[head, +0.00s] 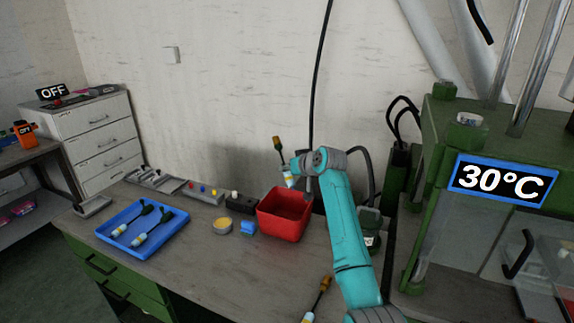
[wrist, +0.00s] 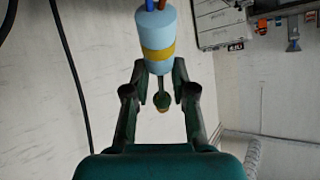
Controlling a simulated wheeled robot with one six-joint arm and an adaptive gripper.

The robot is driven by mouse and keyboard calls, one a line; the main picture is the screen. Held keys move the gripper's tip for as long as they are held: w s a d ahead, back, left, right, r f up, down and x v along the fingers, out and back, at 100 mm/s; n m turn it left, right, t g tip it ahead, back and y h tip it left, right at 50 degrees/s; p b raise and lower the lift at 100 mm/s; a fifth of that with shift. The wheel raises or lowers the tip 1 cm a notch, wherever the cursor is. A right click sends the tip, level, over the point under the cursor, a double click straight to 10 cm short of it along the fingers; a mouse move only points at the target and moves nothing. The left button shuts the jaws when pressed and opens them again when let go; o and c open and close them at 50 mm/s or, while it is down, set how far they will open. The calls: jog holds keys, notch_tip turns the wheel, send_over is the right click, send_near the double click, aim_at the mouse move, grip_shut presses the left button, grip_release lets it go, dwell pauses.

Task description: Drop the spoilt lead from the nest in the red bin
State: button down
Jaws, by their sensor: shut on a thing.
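My gripper (head: 294,167) is shut on a lead (head: 289,179), raised above the red bin (head: 285,234) and towards its back left in the picture. In the head view the lead stands near upright, with an orange-brown end on a dark neck at the top and a pale end with a yellow band below. In the wrist view the lead's pale blue body with its yellow band (wrist: 158,52) sits between the fingertips of my gripper (wrist: 160,72), with blue and brown wires. The bin looks empty in the part I see. I cannot make out the nest.
A blue tray (head: 177,222) with two green-ended leads lies at left. Another orange-ended lead (head: 319,294) lies in front. The green press (head: 435,150) stands at right, its sign reading 30°C.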

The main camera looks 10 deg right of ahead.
notch_tip(320, 180, down, 12)
dwell(1.1)
jog(key=shift+r, duration=0.1)
jog(key=c, duration=0.9)
grip_release()
jog(key=shift+r, duration=5)
jog(key=shift+s+f, duration=0.1)
